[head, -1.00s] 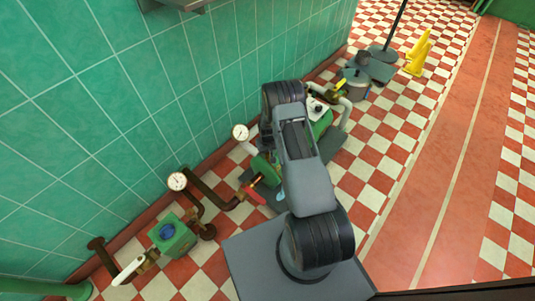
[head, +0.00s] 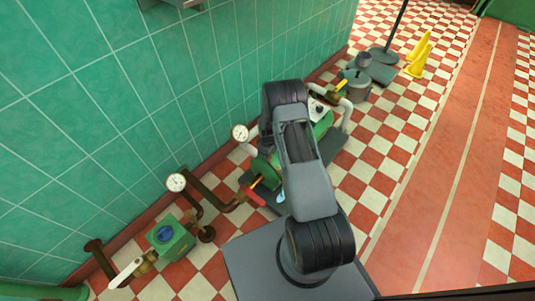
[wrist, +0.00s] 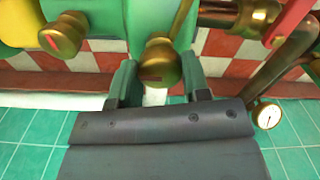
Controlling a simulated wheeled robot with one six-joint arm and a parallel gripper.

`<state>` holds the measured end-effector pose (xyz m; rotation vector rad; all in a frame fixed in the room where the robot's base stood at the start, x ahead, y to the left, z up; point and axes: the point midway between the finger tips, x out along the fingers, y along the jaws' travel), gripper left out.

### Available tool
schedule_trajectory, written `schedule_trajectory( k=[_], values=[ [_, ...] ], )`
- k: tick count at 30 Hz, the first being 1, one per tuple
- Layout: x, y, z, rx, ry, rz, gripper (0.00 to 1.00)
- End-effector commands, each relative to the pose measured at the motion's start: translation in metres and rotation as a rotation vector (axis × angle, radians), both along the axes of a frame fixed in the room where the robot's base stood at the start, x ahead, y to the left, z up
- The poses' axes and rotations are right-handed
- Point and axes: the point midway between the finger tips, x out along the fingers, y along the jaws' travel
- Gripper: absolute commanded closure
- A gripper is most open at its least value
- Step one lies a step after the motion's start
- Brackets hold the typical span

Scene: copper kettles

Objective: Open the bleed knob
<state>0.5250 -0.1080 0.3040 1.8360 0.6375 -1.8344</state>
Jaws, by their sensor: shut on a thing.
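A second brass knob (wrist: 62,35) with a red mark is to the left, clear of the fingers. I cannot tell from any label which knob is the bleed knob. In the head view my arm hides the gripper and the knob. Part of the green pump (head: 264,166) shows left of the arm.
A red lever (head: 251,194) and brown pipes stand left of the arm. Two white gauges, one near (head: 239,132) and one farther left (head: 176,183), rise by the tiled wall. Checkered floor is open rightward.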

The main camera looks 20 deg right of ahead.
Motion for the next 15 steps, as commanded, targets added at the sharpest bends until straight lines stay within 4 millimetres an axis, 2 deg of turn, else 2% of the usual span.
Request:
schedule_trajectory(
  k=[15],
  values=[
    [-0.0037, -0.0003, -0.0017, 0.002, 0.010, 0.037, 0.80]
  ],
)
